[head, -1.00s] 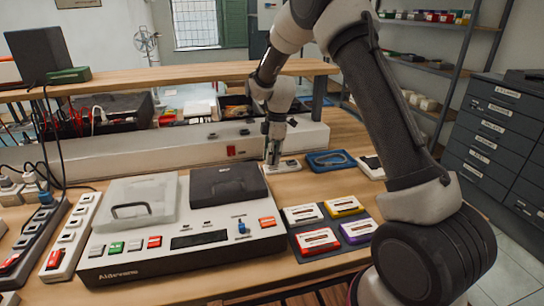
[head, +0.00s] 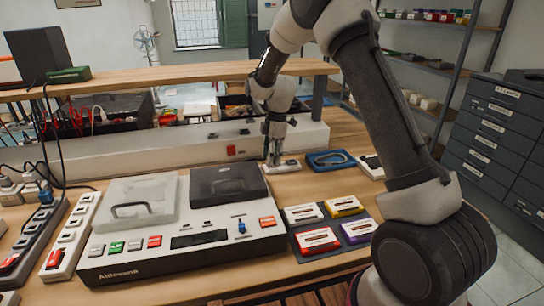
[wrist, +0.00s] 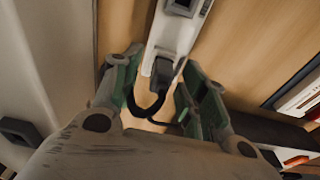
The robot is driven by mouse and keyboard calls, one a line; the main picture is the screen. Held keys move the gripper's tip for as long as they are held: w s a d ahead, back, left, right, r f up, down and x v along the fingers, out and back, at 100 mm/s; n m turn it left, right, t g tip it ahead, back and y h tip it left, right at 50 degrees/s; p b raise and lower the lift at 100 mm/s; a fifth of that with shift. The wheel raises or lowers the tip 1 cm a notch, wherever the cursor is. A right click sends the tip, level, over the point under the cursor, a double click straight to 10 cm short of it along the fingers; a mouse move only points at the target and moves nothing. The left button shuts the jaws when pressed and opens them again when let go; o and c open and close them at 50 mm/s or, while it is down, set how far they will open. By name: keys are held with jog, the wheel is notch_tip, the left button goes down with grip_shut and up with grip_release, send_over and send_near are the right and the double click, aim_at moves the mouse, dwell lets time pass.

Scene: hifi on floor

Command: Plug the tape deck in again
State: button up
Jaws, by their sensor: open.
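The cream tape deck (head: 110,268), with a clear lid and a dark lid, lies on the wooden bench. Behind its right end is a small white socket strip (head: 290,165), also seen in the wrist view (wrist: 175,35). A dark plug (wrist: 162,72) with a looped black cord (wrist: 153,105) is at the strip's near end. It looks set against the strip; I cannot tell how fully it is seated. My gripper (head: 274,160) points down at the strip. In the wrist view my gripper (wrist: 161,75) is open, its green-lined fingers apart on either side of the plug and cord.
Cassettes (head: 318,240) lie on a dark mat right of the deck. A blue tray (head: 331,161) is right of the strip. A white power strip (head: 70,236) lies left of the deck. A raised wooden shelf (head: 180,78) runs behind.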

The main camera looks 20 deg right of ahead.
notch_tip(320, 180, up, 17)
jog(key=d, duration=0.1)
jog(key=shift+d, duration=0.25)
dwell(0.6)
jog(key=shift+f, duration=0.1)
jog(key=s+d+r+m+t, duration=0.1)
jog(key=s+d+m, duration=0.3)
jog(key=s, duration=0.8)
jog(key=s+d+r+m+t+h, duration=0.1)
jog(key=s+d+r+m, duration=0.2)
jog(key=s, duration=1)
jog(key=s+d+r+m+t, duration=0.2)
jog(key=s+d+m, duration=0.4)
jog(key=s+m, duration=0.5)
jog(key=shift+s+d+r, duration=0.15)
jog(key=shift+s+r, duration=0.25)
jog(key=shift+s, duration=0.6)
